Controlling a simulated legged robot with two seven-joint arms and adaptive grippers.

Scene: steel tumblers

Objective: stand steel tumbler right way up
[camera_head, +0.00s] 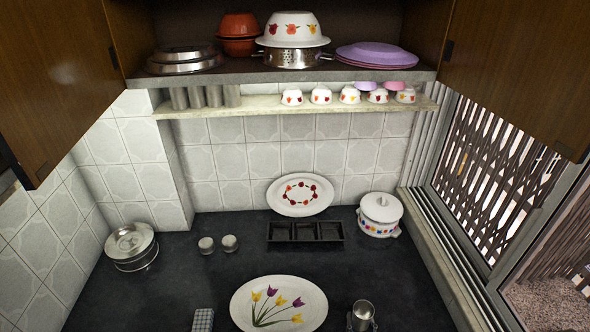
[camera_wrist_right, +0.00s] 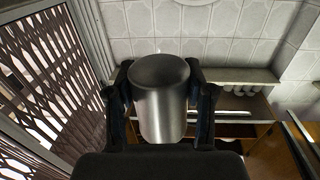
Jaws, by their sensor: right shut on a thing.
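A steel tumbler (camera_head: 363,309) is at the bottom of the head view, right of the tulip platter, with its round mouth seeming to face up. My right gripper (camera_head: 362,323) is shut on it, a finger on each side. The right wrist view shows the tumbler (camera_wrist_right: 160,100) between the fingers of my right gripper (camera_wrist_right: 163,92); its closed end is at the top of that picture, which looks upside down. I cannot tell whether its base touches the counter. More steel tumblers (camera_head: 197,97) stand in a row on the lower shelf. My left gripper is not in view.
On the dark counter (camera_head: 180,270) are a tulip platter (camera_head: 248,318), a black sectioned tray (camera_head: 305,232), a white lidded pot (camera_head: 380,214), two small cups (camera_head: 206,245), a round steel box (camera_head: 131,246) and a checked cloth (camera_head: 203,320). A window sill (camera_head: 440,265) bounds the right.

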